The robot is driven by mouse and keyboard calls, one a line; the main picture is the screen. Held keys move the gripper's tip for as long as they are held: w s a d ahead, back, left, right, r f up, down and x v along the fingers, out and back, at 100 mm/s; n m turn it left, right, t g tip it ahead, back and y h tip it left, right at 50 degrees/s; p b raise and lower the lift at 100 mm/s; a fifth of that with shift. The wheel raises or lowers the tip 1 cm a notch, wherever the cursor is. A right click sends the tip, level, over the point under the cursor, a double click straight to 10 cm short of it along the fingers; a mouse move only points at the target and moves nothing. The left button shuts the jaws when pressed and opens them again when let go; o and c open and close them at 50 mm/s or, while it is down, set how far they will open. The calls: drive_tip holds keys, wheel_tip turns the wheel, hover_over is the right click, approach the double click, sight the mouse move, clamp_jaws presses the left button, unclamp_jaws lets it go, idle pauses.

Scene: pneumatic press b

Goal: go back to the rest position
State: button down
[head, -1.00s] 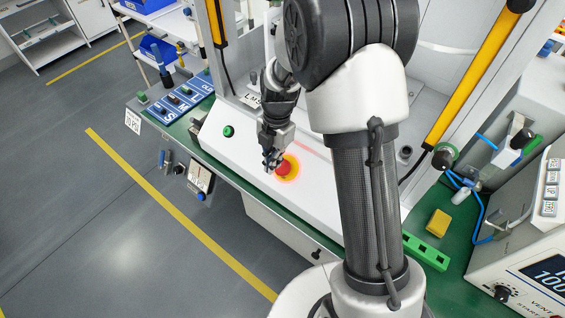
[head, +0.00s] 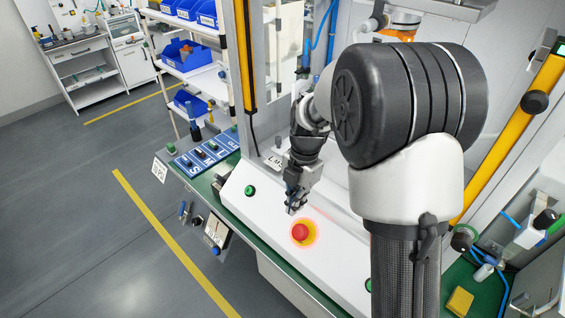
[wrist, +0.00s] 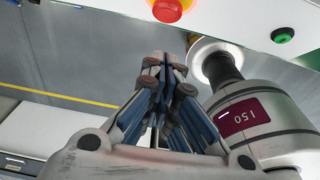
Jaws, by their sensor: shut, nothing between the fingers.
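My gripper (head: 293,207) is shut and empty. In the head view it hangs above the white sloped panel (head: 338,243), just up and left of the red emergency button (head: 300,232) on its glowing yellow base. The gripper is apart from the button. In the wrist view the closed fingers (wrist: 165,62) point up the picture, and the red button (wrist: 168,8) shows at the top edge, beyond the fingertips. A green button (head: 250,190) sits on the panel's left part; a green button (wrist: 283,35) also shows in the wrist view.
Yellow-black guard posts (head: 245,62) flank the press. A blue tray (head: 205,150) with small parts lies on the green bench at left. Blue bins (head: 182,55) stand on a shelf behind. A yellow block (head: 460,301) is at lower right. The grey floor at left is clear.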

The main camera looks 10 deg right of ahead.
drive_tip(key=s+r+m+t, duration=0.3)
drive_tip(key=s+r+m, duration=0.9)
drive_tip(key=r+m, duration=0.15)
drive_tip(key=s+r+m+t+h, duration=0.1)
drive_tip(key=s+r+m+t, duration=0.1)
drive_tip(key=s+m, duration=0.9)
drive_tip(key=shift+s+d+r+m, duration=0.35)
drive_tip(key=shift+s+d+r, duration=0.05)
drive_tip(key=shift+s, duration=0.2)
drive_tip(key=shift+d, duration=0.1)
